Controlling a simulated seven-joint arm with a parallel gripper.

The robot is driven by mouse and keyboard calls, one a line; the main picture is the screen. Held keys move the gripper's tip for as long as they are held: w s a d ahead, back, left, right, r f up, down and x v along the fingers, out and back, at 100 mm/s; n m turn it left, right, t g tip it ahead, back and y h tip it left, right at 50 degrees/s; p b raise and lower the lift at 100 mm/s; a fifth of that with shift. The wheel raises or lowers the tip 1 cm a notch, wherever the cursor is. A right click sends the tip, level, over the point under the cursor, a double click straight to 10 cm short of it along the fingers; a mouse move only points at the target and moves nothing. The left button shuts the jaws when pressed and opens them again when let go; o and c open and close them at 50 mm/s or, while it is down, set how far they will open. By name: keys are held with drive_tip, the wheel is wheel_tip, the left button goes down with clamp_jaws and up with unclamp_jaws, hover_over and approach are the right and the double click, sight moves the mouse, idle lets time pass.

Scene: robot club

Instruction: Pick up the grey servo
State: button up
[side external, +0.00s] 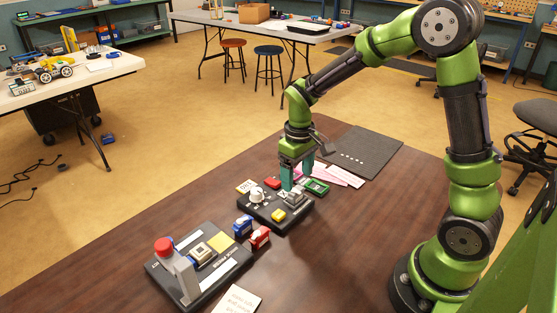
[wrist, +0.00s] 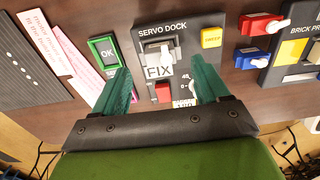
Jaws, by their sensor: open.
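A grey servo (side external: 296,196) with a white horn sits on the black servo dock (side external: 262,216) in the side view. In the wrist view the grey servo (wrist: 157,47) lies near the top of the dock (wrist: 187,24), below the "SERVO DOCK" label. My gripper (side external: 297,176) is just above the dock, close to the servo, pointing down. Its teal fingers are apart with nothing held between them. In the wrist view my gripper (wrist: 164,78) has one finger on each side of the dock's middle; the servo shows between and beyond the tips.
A "FIX" tag (wrist: 159,71) and a red block (wrist: 163,92) are by the servo. A yellow "SWEEP" button (wrist: 211,37) is on the dock. A green-framed OK plate (side external: 316,187) lies beside it. Red (side external: 260,237) and blue (side external: 243,225) servos stand near a second board (side external: 222,287).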

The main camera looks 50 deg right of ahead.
sight(298, 191)
wheel_tip(298, 191, down, 5)
drive_tip(key=shift+s+f, duration=0.1)
drive_tip(key=shift+s, duration=0.05)
drive_tip(key=c, duration=0.8)
